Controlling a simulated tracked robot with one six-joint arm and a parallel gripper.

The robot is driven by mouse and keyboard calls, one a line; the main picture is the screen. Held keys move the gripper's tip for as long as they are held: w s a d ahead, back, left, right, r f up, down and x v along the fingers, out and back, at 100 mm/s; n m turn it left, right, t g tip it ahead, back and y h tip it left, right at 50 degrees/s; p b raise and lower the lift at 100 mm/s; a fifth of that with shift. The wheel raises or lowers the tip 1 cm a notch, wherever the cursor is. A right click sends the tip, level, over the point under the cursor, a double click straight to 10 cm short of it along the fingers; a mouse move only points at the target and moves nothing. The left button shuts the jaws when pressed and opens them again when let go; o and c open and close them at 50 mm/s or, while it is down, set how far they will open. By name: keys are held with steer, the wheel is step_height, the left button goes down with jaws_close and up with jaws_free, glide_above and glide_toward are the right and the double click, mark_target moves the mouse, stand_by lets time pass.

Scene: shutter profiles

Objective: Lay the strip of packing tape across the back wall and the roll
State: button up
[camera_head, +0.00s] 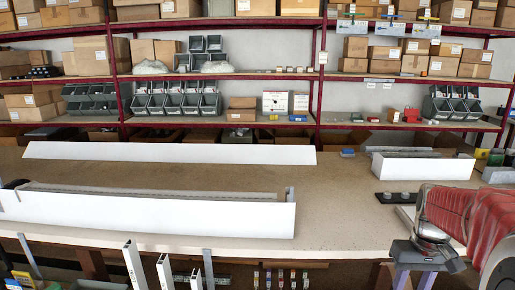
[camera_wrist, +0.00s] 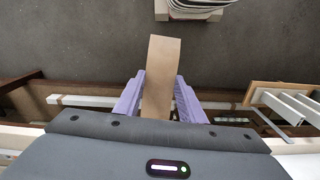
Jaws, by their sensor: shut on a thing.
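My gripper (camera_wrist: 160,78) has two lilac fingers with a brown strip of packing tape (camera_wrist: 160,72) between them in the wrist view. The strip stands out past the fingertips, with grey floor behind it. In the head view my gripper (camera_head: 414,280) points down at the lower right, by the bench's front edge; the strip cannot be made out there. A long white box (camera_head: 150,213) lies at the left front of the bench, with a grey slatted length (camera_head: 150,190), perhaps the roll, behind its front face. Its back wall cannot be told clearly. My gripper is well to its right.
A long white panel (camera_head: 170,153) lies along the back of the bench (camera_head: 345,210). A shorter white box (camera_head: 425,168) stands at the right, near a black plate with two round knobs (camera_head: 398,197). White profiles (camera_head: 135,265) stand below the front edge. The bench middle is clear.

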steer(key=shift+w+d, duration=0.2)
steer(key=shift+w, duration=0.2)
steer(key=w+a+f, duration=0.3)
steer(key=w+a, duration=0.1)
steer(key=a, duration=0.3)
steer(key=w+a+f+n, duration=0.1)
steer(key=w+a+f, duration=0.3)
steer(key=a, duration=0.3)
steer(key=w+a+f, duration=0.4)
steer(key=w+a, duration=0.1)
steer(key=a, duration=0.2)
steer(key=shift+a+n, duration=0.3)
steer(key=shift+n, duration=0.1)
steer(key=shift+w, duration=0.1)
